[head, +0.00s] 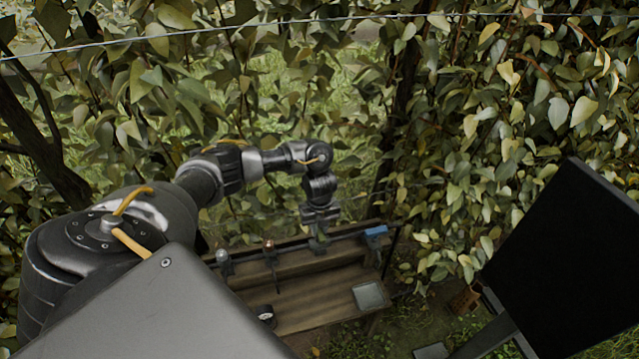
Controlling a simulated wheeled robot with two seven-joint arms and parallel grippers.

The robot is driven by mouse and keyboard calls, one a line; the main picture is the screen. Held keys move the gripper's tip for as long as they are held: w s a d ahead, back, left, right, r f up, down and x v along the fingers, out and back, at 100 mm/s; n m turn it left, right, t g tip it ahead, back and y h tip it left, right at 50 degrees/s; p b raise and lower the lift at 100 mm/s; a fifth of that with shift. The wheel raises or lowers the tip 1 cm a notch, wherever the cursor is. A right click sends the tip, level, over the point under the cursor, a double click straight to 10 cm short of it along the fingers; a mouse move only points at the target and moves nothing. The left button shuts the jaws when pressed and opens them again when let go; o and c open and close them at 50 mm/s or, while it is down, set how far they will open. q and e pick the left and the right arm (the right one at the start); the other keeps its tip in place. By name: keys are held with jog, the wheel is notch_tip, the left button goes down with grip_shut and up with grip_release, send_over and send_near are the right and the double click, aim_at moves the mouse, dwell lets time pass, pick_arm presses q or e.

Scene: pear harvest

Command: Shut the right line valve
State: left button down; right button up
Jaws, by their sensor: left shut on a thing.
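A dark pipe or rail (348,236) runs along the back of a wooden bench, with several small fittings on it. A fitting with a pale round top (222,256) is at the left, and one with a copper-coloured top (269,245) is in the middle. My left gripper (319,236) points down at the rail, to the right of these. It is shut on a small part there, which looks like the right line valve; the fingers mostly hide it. I cannot tell the handle's angle. My right gripper is not in view.
A large black panel (570,265) stands at the right. Leaves and a wire (300,25) lie behind.

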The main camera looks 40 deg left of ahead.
aim_at(320, 231)
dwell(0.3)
pick_arm(q)
jog(key=c, duration=1.3)
grip_release()
notch_tip(320, 231, up, 11)
jog(key=shift+f+p, duration=0.1)
jog(key=shift+p, duration=0.9)
jog(key=shift+d, duration=0.1)
